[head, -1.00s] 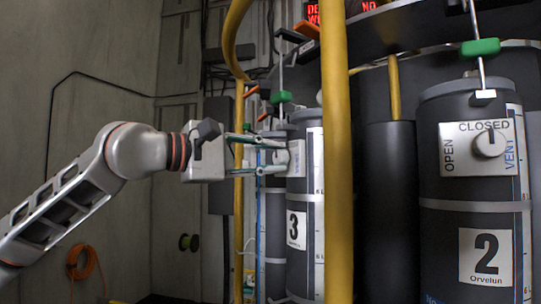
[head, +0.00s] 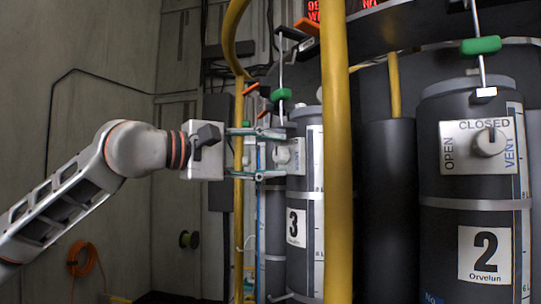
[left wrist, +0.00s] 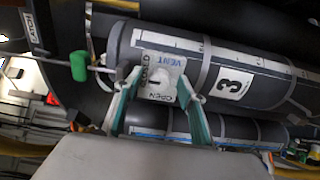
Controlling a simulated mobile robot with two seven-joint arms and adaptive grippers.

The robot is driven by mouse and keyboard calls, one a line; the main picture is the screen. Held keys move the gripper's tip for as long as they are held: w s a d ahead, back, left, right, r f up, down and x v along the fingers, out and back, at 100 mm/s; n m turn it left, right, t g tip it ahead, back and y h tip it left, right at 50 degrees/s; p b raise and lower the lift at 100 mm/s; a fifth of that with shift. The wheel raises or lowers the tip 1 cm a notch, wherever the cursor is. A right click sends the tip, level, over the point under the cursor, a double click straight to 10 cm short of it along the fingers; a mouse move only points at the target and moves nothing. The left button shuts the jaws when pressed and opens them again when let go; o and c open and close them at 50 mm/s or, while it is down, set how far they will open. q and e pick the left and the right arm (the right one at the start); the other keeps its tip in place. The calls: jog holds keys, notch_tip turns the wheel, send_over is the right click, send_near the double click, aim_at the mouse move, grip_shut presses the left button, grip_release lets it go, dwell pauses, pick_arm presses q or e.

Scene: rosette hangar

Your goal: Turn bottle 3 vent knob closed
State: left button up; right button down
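Bottle 3 (head: 304,258) is a dark cylinder with a "3" label, upright behind the yellow rail. Its white vent plate (head: 298,150) carries a pale round knob (head: 283,155). In the left wrist view the plate (left wrist: 178,66) reads VENT, OPEN and a partly hidden CLOSED around the knob (left wrist: 160,88). My left gripper (head: 275,153) is at the plate with its teal fingers spread, one above and one below the knob. In the left wrist view the fingers (left wrist: 160,73) stand apart on either side of it, with visible gaps. The knob's setting is hard to read. My right gripper is not in view.
A green-handled rod (head: 281,94) rises above bottle 3.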

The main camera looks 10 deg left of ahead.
pick_arm(q)
jog(key=v, duration=1.2)
dwell(0.4)
